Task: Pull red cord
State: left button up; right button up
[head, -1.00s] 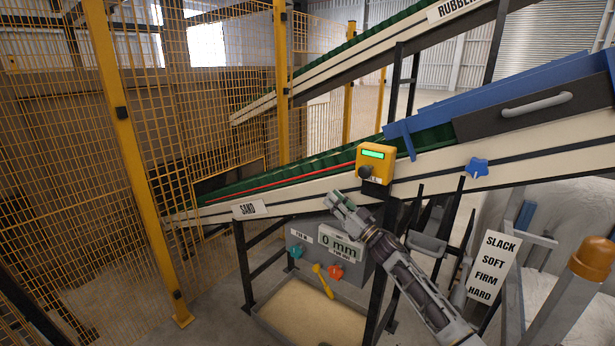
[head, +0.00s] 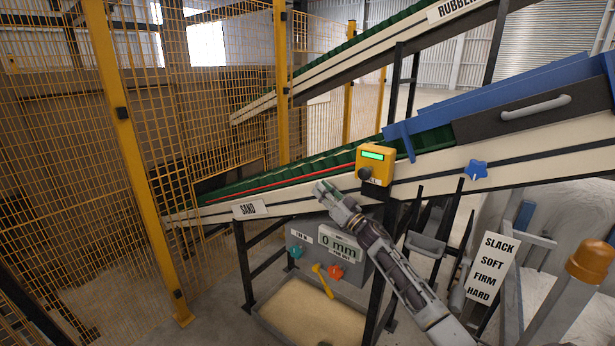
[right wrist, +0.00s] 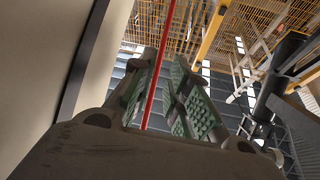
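The red cord (head: 270,184) runs as a thin straight line along the green belt of the sand conveyor (head: 420,172), rising to the right towards a yellow box. My right gripper (head: 322,188) is in front of the conveyor's cream side rail, its fingertips just below the cord in the head view. In the right wrist view the gripper (right wrist: 166,88) is open, with green-padded fingers apart. The cord (right wrist: 166,50) shows in the gap between them, nearer the left finger. I cannot tell its depth between the fingers. My left gripper is not in view.
The yellow box (head: 375,163) with a green display sits on the rail right of my gripper. Yellow mesh fencing (head: 60,150) stands at left.

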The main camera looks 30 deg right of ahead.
aim_at(307, 176)
jog(key=shift+p+x, duration=0.55)
jog(key=shift+x, duration=3.5)
jog(key=shift+c, duration=0.4)
grip_shut()
